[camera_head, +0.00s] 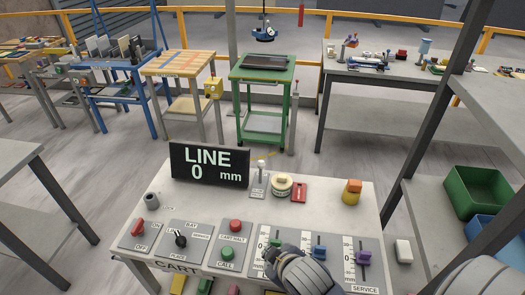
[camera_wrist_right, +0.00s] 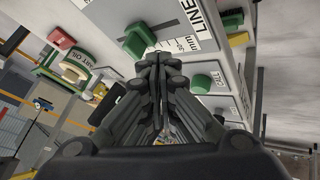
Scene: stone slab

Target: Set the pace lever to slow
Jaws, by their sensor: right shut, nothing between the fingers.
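A small upright lever with a pale knob (camera_head: 261,167) stands on a labelled plate (camera_head: 258,192) at the back of the console, right of the LINE display; its lettering is too small to read. My right gripper (camera_head: 270,256) is shut and empty over the front panel, covering the lower part of the LINE slider's slot. In the right wrist view its closed fingers (camera_wrist_right: 160,70) point at the panel, close to the green slider knob (camera_wrist_right: 138,41); whether they touch it I cannot tell. The green knob also shows in the head view (camera_head: 276,243). My left gripper is out of view.
Blue (camera_head: 318,252) and purple (camera_head: 363,257) slider knobs sit right of the gripper. Red (camera_head: 235,225) and green (camera_head: 227,254) buttons and a black rotary knob (camera_head: 180,240) are left. A round tin (camera_head: 282,185) and red block (camera_head: 299,191) stand beside the lever.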

